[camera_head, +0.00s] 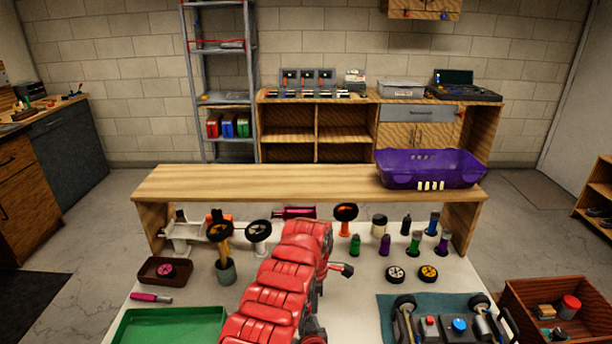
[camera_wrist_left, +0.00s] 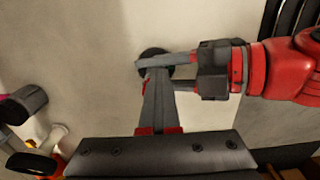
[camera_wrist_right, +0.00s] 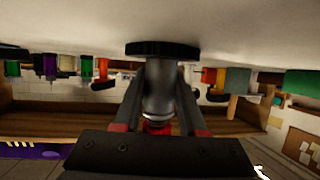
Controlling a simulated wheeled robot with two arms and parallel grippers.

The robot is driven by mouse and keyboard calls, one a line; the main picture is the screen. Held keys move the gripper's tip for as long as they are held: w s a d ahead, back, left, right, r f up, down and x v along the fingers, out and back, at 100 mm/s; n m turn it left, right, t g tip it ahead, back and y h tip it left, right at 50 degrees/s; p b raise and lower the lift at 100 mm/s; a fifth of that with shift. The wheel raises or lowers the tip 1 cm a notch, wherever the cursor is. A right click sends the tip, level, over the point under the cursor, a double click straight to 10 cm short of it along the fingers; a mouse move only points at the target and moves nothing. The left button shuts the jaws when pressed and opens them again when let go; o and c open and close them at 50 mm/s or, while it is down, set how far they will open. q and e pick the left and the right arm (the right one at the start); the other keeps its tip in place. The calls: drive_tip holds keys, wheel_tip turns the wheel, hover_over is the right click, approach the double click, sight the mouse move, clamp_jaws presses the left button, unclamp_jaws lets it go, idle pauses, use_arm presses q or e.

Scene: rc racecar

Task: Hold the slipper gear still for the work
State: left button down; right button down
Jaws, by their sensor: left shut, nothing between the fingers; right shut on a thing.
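The part I take for the slipper gear (camera_wrist_right: 160,95) is a grey metal cylinder with a wide black disc at one end, against the pale tabletop in the right wrist view. My right gripper (camera_wrist_right: 160,68) is shut on the cylinder, with one finger on each side. In the left wrist view the black disc (camera_wrist_left: 153,53) shows behind the fingertips. My left gripper (camera_wrist_left: 156,75) is shut and empty, its tips close to the disc and the right fingers; whether it touches them I cannot tell. A red arm hides the disc in the head view.
Several posts and bottles stand along the far side of the white table, including an orange post (camera_head: 345,214). A green tray (camera_head: 170,322) lies front left. A car chassis (camera_head: 450,328) sits on a teal mat front right. A purple bin (camera_head: 430,170) stands on the wooden shelf.

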use_arm(q)
drive_tip(key=shift+w+a, duration=0.1)
drive_tip(key=shift+a, duration=0.25)
wheel_tip(320, 180, up, 6)
drive_tip(key=shift+s+d, duration=0.2)
drive_tip(key=shift+d, duration=0.25)
idle(0.4)
wheel_tip(320, 180, down, 6)
drive_tip(key=shift+d, duration=0.2)
idle(0.6)
